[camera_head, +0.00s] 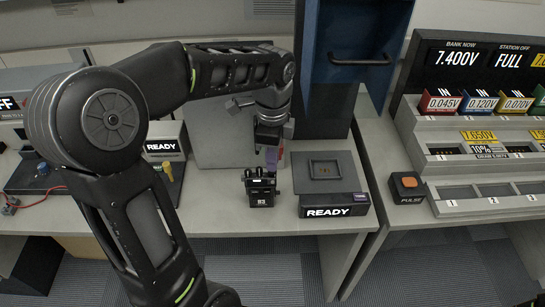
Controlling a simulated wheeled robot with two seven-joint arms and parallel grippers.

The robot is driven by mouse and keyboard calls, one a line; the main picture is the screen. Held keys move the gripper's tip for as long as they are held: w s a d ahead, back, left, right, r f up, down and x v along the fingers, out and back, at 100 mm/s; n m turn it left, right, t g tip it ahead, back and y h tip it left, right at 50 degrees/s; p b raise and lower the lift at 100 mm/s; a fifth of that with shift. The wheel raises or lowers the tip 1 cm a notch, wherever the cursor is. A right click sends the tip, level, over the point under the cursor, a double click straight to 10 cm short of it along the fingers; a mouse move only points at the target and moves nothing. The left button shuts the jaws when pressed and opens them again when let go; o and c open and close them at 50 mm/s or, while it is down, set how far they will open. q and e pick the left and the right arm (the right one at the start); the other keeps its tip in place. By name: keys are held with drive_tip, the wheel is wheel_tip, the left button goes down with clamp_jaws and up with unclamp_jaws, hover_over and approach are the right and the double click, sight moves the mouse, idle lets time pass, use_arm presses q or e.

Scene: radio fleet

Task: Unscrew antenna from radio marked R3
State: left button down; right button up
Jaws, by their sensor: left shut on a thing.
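The small black radio marked R3 (262,190) stands upright on the grey bench in the middle of the camera_head view. My left gripper (271,155) comes down from above, right over the radio's top right side. It is shut on a thin dark piece that looks like the radio's antenna, mostly hidden by the jaws. I cannot tell whether this piece is still joined to the radio. My right gripper is not in view.
A dark square fixture labelled READY (337,211) sits just right of the radio. Another READY box (164,150) is at the left. An orange PULSE button (408,184) and a display rack (475,160) stand at the right. The bench's front edge is close.

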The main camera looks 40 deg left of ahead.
use_arm(q)
drive_tip(key=shift+n, duration=1.4)
drive_tip(key=n, duration=0.4)
drive_tip(key=shift+n, duration=0.3)
drive_tip(key=c, duration=1.4)
unclamp_jaws()
drive_tip(key=shift+c, duration=0.2)
drive_tip(key=shift+r+b, duration=0.35)
drive_tip(key=shift+r, duration=3.55)
drive_tip(key=shift+o, duration=0.3)
